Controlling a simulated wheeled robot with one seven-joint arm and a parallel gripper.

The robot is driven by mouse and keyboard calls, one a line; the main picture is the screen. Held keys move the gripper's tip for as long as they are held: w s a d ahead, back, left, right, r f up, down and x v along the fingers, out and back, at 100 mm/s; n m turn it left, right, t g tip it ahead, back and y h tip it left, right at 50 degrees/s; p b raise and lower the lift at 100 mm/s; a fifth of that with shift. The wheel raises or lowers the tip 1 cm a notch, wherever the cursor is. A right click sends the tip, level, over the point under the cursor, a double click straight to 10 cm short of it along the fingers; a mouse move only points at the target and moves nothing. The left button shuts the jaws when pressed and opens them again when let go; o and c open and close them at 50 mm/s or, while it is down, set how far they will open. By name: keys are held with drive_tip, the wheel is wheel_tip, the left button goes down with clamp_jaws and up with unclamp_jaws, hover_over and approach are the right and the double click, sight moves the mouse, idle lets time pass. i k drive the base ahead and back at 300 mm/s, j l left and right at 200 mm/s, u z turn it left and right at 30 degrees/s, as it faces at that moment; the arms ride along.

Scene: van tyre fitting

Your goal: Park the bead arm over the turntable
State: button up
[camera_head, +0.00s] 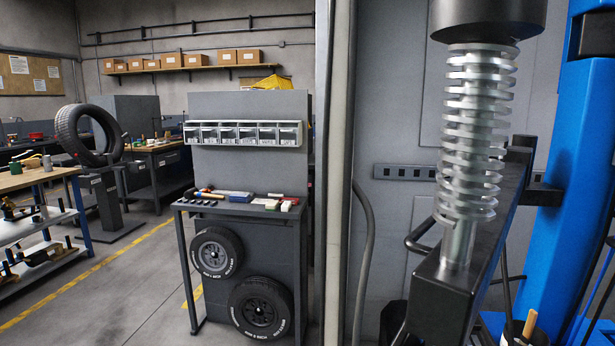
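A blue column (577,170) stands at the far right, close to me. A black horizontal arm (470,262) reaches from near the column towards me; it looks like the machine's bead arm. A black looped handle (420,238) sits beside the arm. I see no turntable; the arm's lower parts run out of the picture. My gripper is not in view.
A grey post and panel (390,110) stand behind the arm. A wooden-handled tool (529,324) pokes up at lower right. A tool stand (246,204) with two wheels stands mid-left. Benches and an upright tyre (66,128) are farther left. Floor (120,285) between is clear.

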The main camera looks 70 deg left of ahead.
sight(444, 305)
drive_tip(key=k+j+u, duration=0.4)
drive_tip(key=j+u, duration=0.2)
drive_tip(key=k+j+u, duration=0.15)
drive_tip(key=j+u, duration=0.15)
